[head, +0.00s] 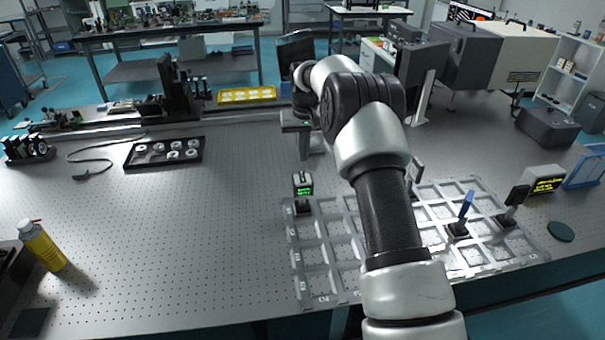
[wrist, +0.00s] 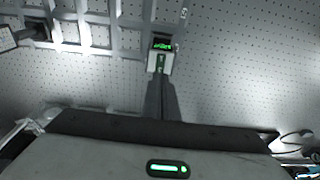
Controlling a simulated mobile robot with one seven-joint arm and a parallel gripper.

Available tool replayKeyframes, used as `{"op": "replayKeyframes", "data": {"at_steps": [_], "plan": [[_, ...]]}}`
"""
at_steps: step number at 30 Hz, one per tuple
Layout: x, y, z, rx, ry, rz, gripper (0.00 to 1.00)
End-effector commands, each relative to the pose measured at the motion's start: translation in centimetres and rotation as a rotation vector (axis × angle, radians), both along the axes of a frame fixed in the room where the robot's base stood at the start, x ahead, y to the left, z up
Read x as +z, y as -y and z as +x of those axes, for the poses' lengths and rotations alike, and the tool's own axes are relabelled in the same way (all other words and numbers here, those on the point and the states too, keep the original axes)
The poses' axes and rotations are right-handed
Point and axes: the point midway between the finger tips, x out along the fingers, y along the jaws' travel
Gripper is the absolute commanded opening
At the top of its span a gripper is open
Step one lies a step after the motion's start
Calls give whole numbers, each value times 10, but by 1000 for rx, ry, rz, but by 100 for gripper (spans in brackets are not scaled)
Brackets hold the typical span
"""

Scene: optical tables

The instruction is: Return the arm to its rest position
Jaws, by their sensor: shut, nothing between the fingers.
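My arm reaches up from the bottom of the head view and bends over toward the left. My gripper (head: 304,152) is at its end, pointing down above the bench. It is shut and empty. It hangs above and behind a small device with a green display (head: 303,184), apart from it in the picture. The device stands at the back left corner of a grey grid tray (head: 296,256). In the wrist view the device (wrist: 162,47) shows just ahead of my gripper's body. My forearm hides the middle of the tray.
The tray holds a blue-topped mount (head: 466,205) and a black mount (head: 516,196). A black tray of round parts (head: 163,141) and a yellow spray can (head: 41,246) are on the left. A display box (head: 543,180) is at right. The bench (head: 215,230) is clear left of the grid.

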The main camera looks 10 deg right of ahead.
Motion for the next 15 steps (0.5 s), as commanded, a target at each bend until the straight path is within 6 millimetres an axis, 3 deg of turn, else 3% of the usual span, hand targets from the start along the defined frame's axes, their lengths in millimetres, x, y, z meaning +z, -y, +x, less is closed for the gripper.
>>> {"op": "replayKeyframes", "data": {"at_steps": [9, 11, 15], "plan": [[4, 0, -1, 1, 3, 0, 0], [16, -1, -4, 4, 11, -3, 0], [72, -3, -28, 14, 47, -11, 0]]}}
